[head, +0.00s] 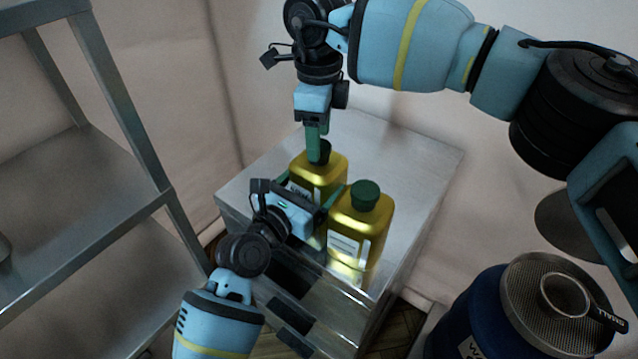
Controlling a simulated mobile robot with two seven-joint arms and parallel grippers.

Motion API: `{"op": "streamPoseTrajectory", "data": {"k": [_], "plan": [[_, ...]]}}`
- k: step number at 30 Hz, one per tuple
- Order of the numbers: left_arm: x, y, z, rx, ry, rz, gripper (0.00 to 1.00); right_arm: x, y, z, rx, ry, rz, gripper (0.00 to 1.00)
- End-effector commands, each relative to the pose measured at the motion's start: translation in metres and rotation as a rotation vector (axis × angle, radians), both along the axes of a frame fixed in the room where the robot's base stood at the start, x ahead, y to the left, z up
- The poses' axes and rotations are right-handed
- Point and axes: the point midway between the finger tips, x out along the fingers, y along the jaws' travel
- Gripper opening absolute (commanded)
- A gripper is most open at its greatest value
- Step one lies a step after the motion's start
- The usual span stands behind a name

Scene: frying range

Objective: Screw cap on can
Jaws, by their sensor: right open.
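Two gold cans stand upright on a metal cabinet. The far-left can (327,171) has a dark green cap (324,155) at its neck, partly hidden by my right gripper; I cannot tell how tightly it sits. My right gripper (318,158) comes down from above with open green fingers at this cap. My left gripper (309,188) reaches in from below, its green fingers on two sides of the same can's body and apparently closed on it. The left gripper hides the can's lower part. The nearer right can (360,225) has a green cap (365,194) on top.
The metal cabinet top (425,160) is bare behind and right of the cans. A metal shelf rack (90,170) stands at the left. A blue drum (480,315) with a round mesh strainer (535,325) on top stands at the lower right.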

Motion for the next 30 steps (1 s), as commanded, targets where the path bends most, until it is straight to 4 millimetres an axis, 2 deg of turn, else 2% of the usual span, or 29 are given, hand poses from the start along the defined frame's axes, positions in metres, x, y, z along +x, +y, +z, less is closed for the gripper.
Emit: {"op": "streamPoseTrajectory", "data": {"k": [4, 14, 24, 30], "plan": [[-0.0001, -0.0002, -0.0010, 0.001, 0.002, -0.001, 0.21, 0.0001, -0.0002, -0.0089, 0.000, -0.001, 0.000, 0.57], [-0.0001, -0.0002, -0.0010, 0.001, 0.002, -0.001, 0.21, 0.0001, -0.0002, -0.0105, 0.000, -0.001, 0.000, 0.56], [-0.0001, -0.0002, -0.0010, 0.001, 0.002, -0.001, 0.21, -0.0001, -0.0002, -0.0104, 0.000, 0.000, 0.000, 0.12], [-0.0001, -0.0001, -0.0010, 0.001, 0.002, 0.000, 0.21, -0.0001, -0.0001, -0.0103, 0.000, 0.000, -0.002, 0.12]]}}
